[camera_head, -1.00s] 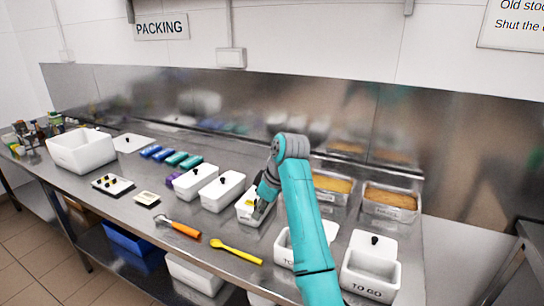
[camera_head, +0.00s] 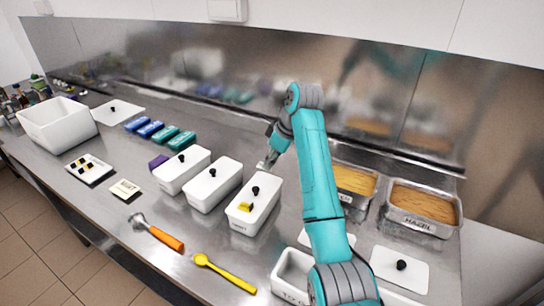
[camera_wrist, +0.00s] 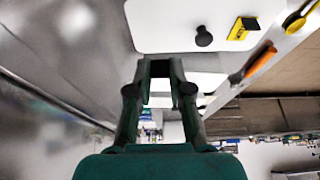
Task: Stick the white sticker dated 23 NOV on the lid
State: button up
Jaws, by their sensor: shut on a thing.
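A white lidded container (camera_head: 253,209) stands mid-counter, with a black knob (camera_head: 256,190) and a small yellow-and-black piece (camera_head: 246,207) on its lid. The wrist view shows that lid's knob (camera_wrist: 204,37) and the yellow-and-black piece (camera_wrist: 242,28). My gripper (camera_head: 266,163) is behind and above this container, apart from the lid. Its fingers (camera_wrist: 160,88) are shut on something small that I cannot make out. A pale card (camera_head: 125,188) and a white tray (camera_head: 90,170) with small yellow and black pieces lie at the left. No 23 NOV date is legible.
Two more lidded white containers (camera_head: 182,170) (camera_head: 213,185) stand left of it. A scoop with an orange handle (camera_head: 164,238) and a yellow spoon (camera_head: 225,273) lie in front. Metal pans (camera_head: 421,209) and a loose white lid (camera_head: 400,268) are at the right.

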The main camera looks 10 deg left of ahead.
aim_at(268, 183)
jog(key=shift+f, duration=3)
jog(key=shift+f, duration=0.25)
jog(key=o, duration=1.3)
notch_tip(268, 183, up, 7)
jog(key=shift+s, duration=0.1)
